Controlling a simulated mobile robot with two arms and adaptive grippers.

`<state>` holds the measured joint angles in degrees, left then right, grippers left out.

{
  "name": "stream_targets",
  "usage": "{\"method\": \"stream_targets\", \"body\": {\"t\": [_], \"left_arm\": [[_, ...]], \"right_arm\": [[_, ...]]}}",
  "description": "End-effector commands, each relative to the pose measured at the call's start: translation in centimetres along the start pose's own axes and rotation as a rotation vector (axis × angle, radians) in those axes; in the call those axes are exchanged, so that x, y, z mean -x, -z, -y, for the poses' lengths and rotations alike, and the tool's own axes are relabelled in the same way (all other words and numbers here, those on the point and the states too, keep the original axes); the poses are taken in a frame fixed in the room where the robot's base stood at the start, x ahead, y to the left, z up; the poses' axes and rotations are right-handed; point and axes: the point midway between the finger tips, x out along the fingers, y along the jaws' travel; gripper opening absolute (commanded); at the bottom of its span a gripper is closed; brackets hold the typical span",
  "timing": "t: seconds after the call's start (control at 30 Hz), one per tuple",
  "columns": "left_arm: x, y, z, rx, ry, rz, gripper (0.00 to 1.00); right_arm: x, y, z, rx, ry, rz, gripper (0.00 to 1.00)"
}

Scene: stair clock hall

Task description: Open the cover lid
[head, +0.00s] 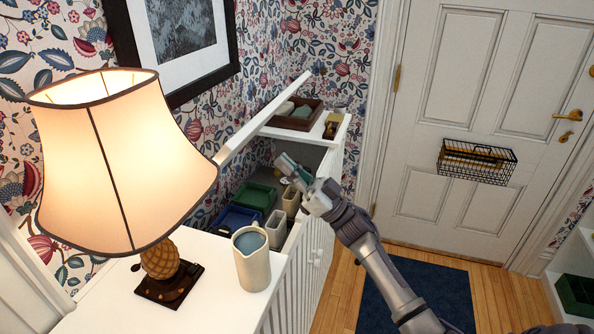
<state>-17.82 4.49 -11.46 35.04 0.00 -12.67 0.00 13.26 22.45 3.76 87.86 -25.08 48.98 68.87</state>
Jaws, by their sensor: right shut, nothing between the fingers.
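The white cover lid (262,119) of the long white cabinet shows nearly edge-on and stands raised, leaning toward the wall. Below it the cabinet's compartment is open, with a green tray (256,196), a blue tray (237,218) and several pale upright containers inside. My right gripper (287,167) is shut and empty. It is over the open compartment, in front of and below the lid; I cannot tell whether it touches the lid. My right arm hides part of the cabinet front. My left gripper is not in view.
A lit lamp (127,165) and a cream jug (251,260) stand on the near cabinet top. A brown tray (297,114) sits on the far top. A framed picture (185,40) hangs above. A white door (485,95) and dark blue mat (432,290) lie to the right.

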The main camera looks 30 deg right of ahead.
Motion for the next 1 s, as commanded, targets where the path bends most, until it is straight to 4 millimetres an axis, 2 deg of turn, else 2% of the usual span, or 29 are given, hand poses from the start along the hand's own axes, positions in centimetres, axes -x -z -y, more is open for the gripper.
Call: {"method": "stream_targets", "body": {"t": [0.03,0.1,0.33,0.5,0.87,1.0], "left_arm": [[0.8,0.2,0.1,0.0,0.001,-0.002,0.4],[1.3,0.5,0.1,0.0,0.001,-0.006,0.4],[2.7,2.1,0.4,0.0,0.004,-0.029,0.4],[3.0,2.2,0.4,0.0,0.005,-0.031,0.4],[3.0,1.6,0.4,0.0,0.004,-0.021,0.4],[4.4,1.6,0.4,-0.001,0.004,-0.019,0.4]], "right_arm": [[-1.5,0.4,0.0,0.0,0.0,-0.004,0.0],[-3.0,0.3,0.0,0.001,0.0,-0.003,0.0],[-6.4,0.2,0.0,0.0,-0.001,0.0,0.0],[-7.3,0.0,0.0,0.001,-0.001,0.002,0.0],[-7.4,-0.1,0.0,0.002,0.0,0.002,0.0],[-8.6,0.5,0.0,0.002,0.002,0.024,0.0]]}}
